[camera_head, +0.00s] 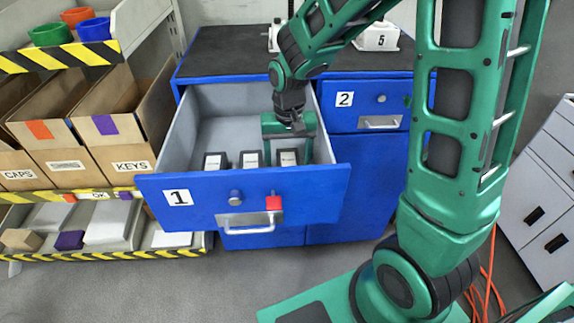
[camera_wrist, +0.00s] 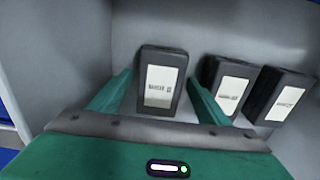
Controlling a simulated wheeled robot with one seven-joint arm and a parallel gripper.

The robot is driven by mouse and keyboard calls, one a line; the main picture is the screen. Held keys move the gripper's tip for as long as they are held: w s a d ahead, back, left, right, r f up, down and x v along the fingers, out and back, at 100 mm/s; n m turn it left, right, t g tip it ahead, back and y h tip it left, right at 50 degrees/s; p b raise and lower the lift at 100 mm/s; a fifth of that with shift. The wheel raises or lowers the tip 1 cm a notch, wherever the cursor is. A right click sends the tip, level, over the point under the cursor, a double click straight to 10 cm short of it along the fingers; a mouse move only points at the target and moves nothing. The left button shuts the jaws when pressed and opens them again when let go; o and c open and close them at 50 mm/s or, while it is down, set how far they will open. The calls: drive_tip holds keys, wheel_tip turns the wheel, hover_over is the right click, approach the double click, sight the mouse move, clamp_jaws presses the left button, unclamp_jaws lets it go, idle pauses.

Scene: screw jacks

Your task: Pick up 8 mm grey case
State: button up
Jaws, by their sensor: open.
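Three dark grey cases with white labels stand in a row in the open drawer 1 (camera_head: 320,178). The rightmost case (camera_head: 288,154) in the head view shows between my fingers in the wrist view (camera_wrist: 181,75); its label text is too small to read surely. My gripper (camera_head: 288,148) is open over this case, one finger on each side, also in the wrist view (camera_wrist: 160,80). I cannot tell whether the fingers touch it. The middle case (camera_head: 250,158) and left case (camera_head: 215,160) stand beside it; in the wrist view they are the middle (camera_wrist: 229,86) and right one (camera_wrist: 281,95).
The drawer walls surround my gripper. Closed drawer 2 (camera_head: 375,100) is to the right. Shelves with cardboard boxes (camera_head: 118,130) and cups stand at the left.

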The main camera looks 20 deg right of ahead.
drive_tip(key=c, duration=1.4)
drive_tip(key=shift+r, duration=0.1)
